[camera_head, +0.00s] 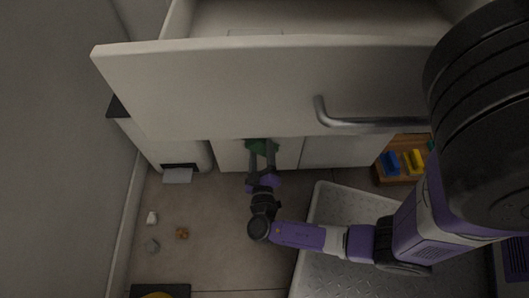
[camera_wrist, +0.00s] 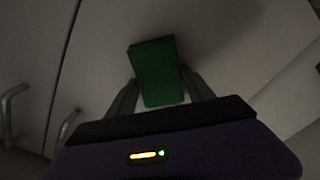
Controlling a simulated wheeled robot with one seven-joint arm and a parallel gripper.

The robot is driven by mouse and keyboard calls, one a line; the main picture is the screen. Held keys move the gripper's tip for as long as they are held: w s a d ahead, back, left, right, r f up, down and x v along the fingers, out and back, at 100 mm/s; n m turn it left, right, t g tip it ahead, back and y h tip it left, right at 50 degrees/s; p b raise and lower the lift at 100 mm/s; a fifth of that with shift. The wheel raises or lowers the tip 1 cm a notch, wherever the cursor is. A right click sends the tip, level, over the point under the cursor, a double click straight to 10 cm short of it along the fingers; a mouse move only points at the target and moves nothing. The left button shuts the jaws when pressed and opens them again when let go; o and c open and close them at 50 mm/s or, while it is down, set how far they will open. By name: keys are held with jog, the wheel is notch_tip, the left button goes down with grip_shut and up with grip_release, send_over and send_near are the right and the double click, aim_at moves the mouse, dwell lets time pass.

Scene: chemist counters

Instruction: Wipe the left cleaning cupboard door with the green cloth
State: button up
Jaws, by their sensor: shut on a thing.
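The green cloth (camera_head: 262,146) is held between the fingers of my gripper (camera_head: 262,157), which is shut on it. In the wrist view the cloth (camera_wrist: 157,68) appears as a dark green block beyond the fingertips, in front of a pale door. The left cleaning cupboard door (camera_head: 229,155) is the pale panel below the open drawer, and my gripper is at this panel. The drawer front hides the door's upper part in the head view. Whether the cloth touches the door or is just short of it, I cannot tell.
A pulled-out drawer (camera_head: 200,90) with a metal handle (camera_head: 345,122) overhangs the doors. The right door (camera_head: 340,151) adjoins. A wooden tray (camera_head: 404,179) holds blue and yellow items. Small objects lie on the floor at left. Two door handles, including one (camera_wrist: 62,130), show in the wrist view.

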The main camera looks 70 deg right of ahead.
aim_at(232, 144)
jog(key=shift+w+a+b, duration=0.35)
jog(key=shift+w+a, duration=0.05)
jog(key=shift+w, duration=0.55)
jog(key=shift+w+a+b, duration=0.35)
jog(key=shift+w+b, duration=0.05)
jog(key=shift+w, duration=0.5)
jog(key=shift+w+a+b, duration=0.35)
jog(key=shift+w+a, duration=0.05)
jog(key=shift+w, duration=0.55)
jog(key=shift+w+a+b, duration=0.2)
jog(key=shift+w+b, duration=0.2)
jog(key=shift+w, duration=0.35)
jog(key=shift+w+a, duration=0.25)
jog(key=shift+w, duration=0.6)
jog(key=s+d+r+p, duration=0.2)
jog(key=s+d, duration=0.1)
jog(key=s, duration=0.7)
jog(key=shift+d+r, duration=0.3)
jog(key=shift+d, duration=0.05)
jog(key=shift+p, duration=0.3)
